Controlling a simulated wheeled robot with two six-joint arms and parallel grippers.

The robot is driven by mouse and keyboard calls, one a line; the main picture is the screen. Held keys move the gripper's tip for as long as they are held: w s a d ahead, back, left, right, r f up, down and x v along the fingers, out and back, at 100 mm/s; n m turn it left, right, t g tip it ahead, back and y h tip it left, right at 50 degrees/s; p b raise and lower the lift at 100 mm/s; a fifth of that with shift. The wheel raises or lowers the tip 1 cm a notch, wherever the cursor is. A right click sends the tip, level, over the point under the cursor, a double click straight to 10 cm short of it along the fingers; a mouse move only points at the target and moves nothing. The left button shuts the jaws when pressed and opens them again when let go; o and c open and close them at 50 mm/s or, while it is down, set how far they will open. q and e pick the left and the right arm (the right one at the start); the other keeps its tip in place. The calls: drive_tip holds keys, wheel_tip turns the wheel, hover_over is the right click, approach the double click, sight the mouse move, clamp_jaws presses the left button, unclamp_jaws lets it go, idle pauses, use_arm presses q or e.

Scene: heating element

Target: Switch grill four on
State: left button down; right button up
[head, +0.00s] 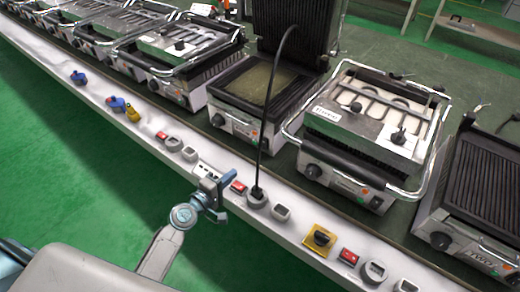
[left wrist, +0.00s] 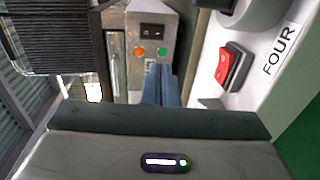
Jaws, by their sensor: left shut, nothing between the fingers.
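My left gripper (head: 216,187), with blue fingers, is shut and empty at the front ledge. In the left wrist view its fingers (left wrist: 163,88) point away from the camera. A red rocker switch (head: 238,187) sits just right of the fingertips on the white ledge. In the left wrist view the red switch (left wrist: 224,66) is right of the fingers, with a label reading FOUR (left wrist: 282,48) beside it. A gap shows between fingers and switch there. I cannot tell the rocker's position. A grill (head: 265,88) with its lid raised stands behind the ledge. My right gripper is out of view.
A black cable (head: 270,105) rises from a round socket (head: 257,197) right of the switch. A yellow rotary switch (head: 319,238) and another red switch (head: 348,257) are farther right. A closed grill (head: 365,135) stands to the right. Green floor (head: 100,170) lies before the ledge.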

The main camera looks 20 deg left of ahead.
sight(263, 148)
use_arm(q)
drive_tip(key=shift+w, duration=0.1)
